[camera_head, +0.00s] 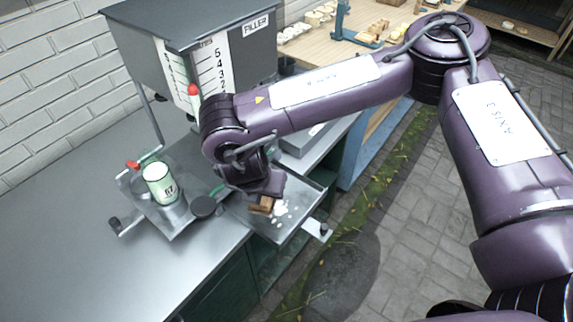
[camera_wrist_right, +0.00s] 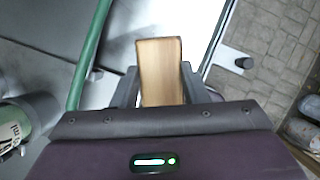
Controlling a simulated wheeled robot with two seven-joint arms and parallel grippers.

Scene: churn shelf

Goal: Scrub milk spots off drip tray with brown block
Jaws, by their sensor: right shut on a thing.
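The brown block (camera_head: 263,205) is in my right gripper (camera_head: 262,200), whose jaws are shut on its sides. In the right wrist view the block (camera_wrist_right: 160,72) stands out between the two fingers of the right gripper (camera_wrist_right: 160,88). The grey metal drip tray (camera_head: 298,222) lies under the gripper, at the edge of the counter. White milk spots (camera_head: 280,210) show on the tray just right of the block. I cannot tell whether the block touches the tray. My left gripper is not in view.
A holder with a green and white can (camera_head: 159,184) stands left of the tray. A grey filler hopper (camera_head: 200,60) rises behind. A black round knob (camera_head: 203,206) sits next to the tray. The counter (camera_head: 60,240) at left is bare.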

